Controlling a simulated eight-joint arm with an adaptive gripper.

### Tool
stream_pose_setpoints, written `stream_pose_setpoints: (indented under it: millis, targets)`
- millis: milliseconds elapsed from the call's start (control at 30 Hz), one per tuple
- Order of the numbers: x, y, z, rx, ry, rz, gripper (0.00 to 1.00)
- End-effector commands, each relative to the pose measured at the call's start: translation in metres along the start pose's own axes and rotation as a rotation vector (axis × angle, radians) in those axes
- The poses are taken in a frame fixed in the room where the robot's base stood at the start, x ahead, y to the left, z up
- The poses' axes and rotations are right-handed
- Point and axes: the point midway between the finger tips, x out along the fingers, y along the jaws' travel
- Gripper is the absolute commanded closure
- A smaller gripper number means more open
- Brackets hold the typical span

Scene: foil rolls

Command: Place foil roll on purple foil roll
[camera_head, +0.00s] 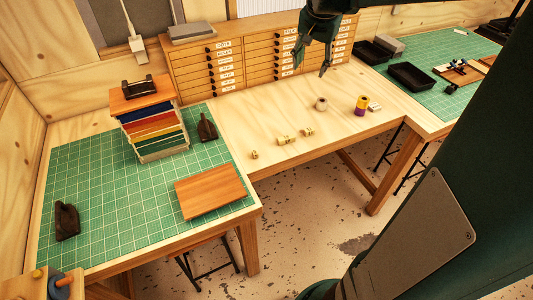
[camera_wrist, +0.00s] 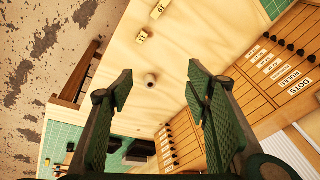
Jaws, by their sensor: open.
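A pale, whitish foil roll (camera_head: 321,103) with a dark centre hole stands on the bare wooden table; it also shows in the wrist view (camera_wrist: 150,80), in the gap between my fingers. To its right in the head view is the purple foil roll (camera_head: 360,111), purple at the bottom with a yellow upper part (camera_head: 362,101). I cannot tell whether the yellow part is a separate roll. The purple roll does not show in the wrist view. My gripper (camera_head: 312,66) is open and empty, above the table and apart from both rolls; its fingers also show in the wrist view (camera_wrist: 160,88).
A small white piece (camera_head: 375,107) lies close to the purple roll. Several small yellowish pieces (camera_head: 283,140) lie to the left. Labelled drawers (camera_head: 232,60) stand behind, near my gripper. Black trays (camera_head: 410,76) sit at right. The table between the rolls is clear.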

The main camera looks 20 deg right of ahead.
Motion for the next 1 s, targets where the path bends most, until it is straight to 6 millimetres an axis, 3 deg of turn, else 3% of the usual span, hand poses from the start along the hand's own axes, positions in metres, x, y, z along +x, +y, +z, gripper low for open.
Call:
stream_pose_setpoints:
  millis: [33, 500, 1000]
  targets:
    - [-0.006, -0.003, 0.015, -0.029, 0.006, -0.009, 0.52]
    - [-0.041, -0.008, 0.130, -0.297, 0.071, -0.086, 0.52]
    - [-0.055, 0.010, 0.247, -0.578, 0.149, -0.167, 0.52]
